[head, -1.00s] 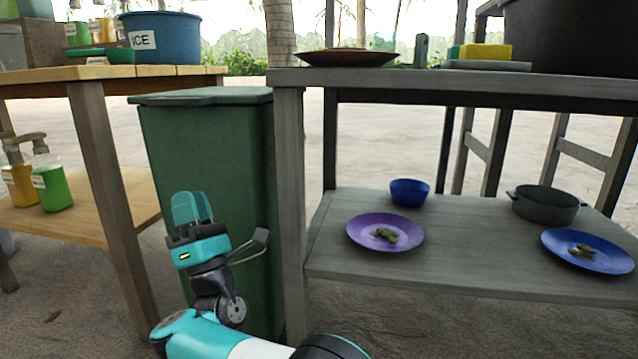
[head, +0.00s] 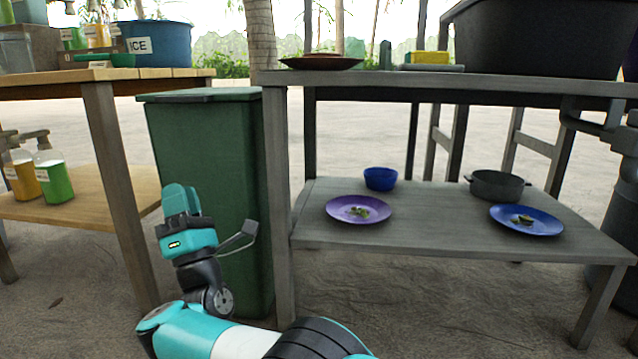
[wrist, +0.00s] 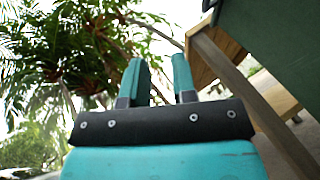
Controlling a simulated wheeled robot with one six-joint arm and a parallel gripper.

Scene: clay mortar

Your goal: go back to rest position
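My gripper (head: 180,198) is raised in front of the green bin in the head view, its teal fingers pointing up. In the wrist view the two fingers (wrist: 158,75) stand apart with a gap between them, and nothing is held. My arm, teal, white and black, reaches up from the bottom of the head view.
A green bin (head: 205,150) stands between a wooden table (head: 150,80) on the left and a grey two-level table (head: 420,225) on the right. The lower shelf holds a purple plate (head: 345,207), blue plate (head: 510,226), blue bowl (head: 380,178) and dark pot (head: 497,185).

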